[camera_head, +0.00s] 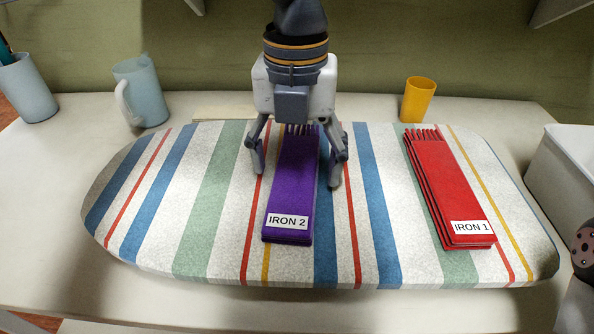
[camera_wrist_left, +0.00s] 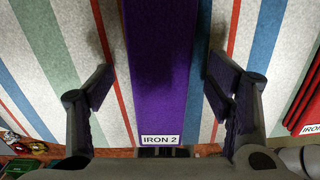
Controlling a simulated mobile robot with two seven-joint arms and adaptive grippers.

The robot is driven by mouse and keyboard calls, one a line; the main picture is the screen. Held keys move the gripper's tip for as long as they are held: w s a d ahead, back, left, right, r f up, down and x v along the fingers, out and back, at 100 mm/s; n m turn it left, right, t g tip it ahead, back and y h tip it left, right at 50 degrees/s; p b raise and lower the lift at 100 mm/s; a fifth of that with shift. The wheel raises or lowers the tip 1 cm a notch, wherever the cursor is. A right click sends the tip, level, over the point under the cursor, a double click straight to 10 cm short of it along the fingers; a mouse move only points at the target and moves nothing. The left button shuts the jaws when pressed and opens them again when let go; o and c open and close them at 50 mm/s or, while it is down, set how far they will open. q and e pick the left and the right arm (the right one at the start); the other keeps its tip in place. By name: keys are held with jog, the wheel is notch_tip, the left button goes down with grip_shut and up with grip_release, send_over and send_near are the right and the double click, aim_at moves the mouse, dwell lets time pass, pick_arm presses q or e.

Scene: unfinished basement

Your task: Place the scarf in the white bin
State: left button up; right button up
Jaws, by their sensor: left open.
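A folded purple scarf (camera_head: 292,185) with a label reading IRON 2 lies on the striped ironing board (camera_head: 205,215). A folded red scarf (camera_head: 445,185) labelled IRON 1 lies on the board to its right. My left gripper (camera_head: 296,170) is open over the purple scarf, with one finger on each side of its fringed far part. In the left wrist view the purple scarf (camera_wrist_left: 160,70) runs between the open fingers (camera_wrist_left: 162,92). I cannot tell whether the fingers touch the board. The white bin (camera_head: 562,165) stands at the right edge, only partly in view. My right gripper does not show clearly.
A yellow cup (camera_head: 418,100) stands behind the board on the right. A light blue mug (camera_head: 142,92) and a light blue cup with pens (camera_head: 27,90) stand at the back left. The board's left part is clear.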

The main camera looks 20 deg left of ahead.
pick_arm(q)
jog(key=c, duration=1.4)
jog(key=shift+r, duration=0.15)
